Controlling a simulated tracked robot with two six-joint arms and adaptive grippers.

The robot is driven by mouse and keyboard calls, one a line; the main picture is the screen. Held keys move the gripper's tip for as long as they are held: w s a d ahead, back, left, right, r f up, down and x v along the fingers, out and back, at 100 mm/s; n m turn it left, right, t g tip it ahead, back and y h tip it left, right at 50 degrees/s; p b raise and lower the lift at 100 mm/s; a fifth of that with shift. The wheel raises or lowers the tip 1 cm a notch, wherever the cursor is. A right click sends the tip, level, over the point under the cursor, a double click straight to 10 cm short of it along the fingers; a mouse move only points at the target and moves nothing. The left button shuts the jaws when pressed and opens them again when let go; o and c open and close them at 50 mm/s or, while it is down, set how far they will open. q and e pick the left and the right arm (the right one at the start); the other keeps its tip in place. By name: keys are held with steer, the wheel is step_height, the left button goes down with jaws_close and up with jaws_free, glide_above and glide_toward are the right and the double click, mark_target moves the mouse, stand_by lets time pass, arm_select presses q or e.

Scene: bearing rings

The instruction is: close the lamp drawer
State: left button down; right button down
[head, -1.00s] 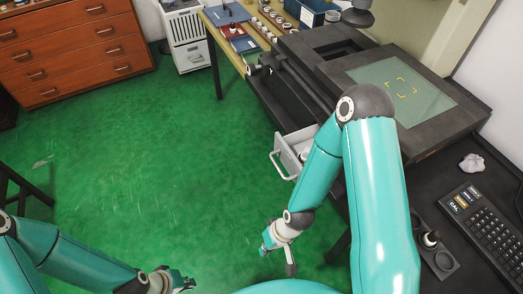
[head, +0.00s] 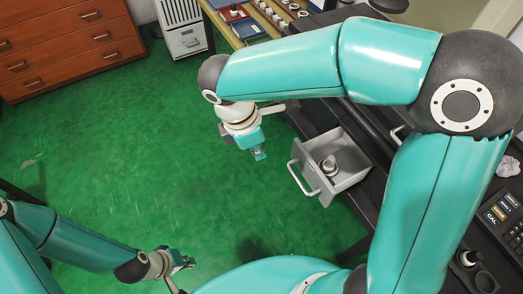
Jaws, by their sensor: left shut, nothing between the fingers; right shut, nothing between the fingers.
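The open light-grey drawer (head: 313,173) juts out from under the dark bench at the centre right. Its bar handle (head: 299,180) faces the green floor. A round whitish and dark object (head: 328,166) sits inside it. I cannot tell whether this is the lamp drawer, as no label shows. My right gripper (head: 259,152) is shut and empty, pointing down over the floor, left of the handle and apart from it. My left gripper (head: 185,263) is shut and empty low in the view, well away from the drawer. My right arm hides much of the bench top.
A brown wooden chest (head: 70,45) stands at the upper left, next to a white cabinet (head: 187,40). A table with trays and small parts (head: 270,15) is at the top. A keypad (head: 505,215) lies at the right. The green floor (head: 110,150) is mostly clear.

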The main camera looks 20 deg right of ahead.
arm_select(q)
steer(key=shift+f, duration=0.25)
arm_select(e)
steer(key=d+f, duration=0.5)
steer(key=f, duration=0.4)
steer(key=shift+s+d+f, duration=0.15)
steer(key=shift+s+d, duration=0.15)
steer(key=shift+d, duration=0.1)
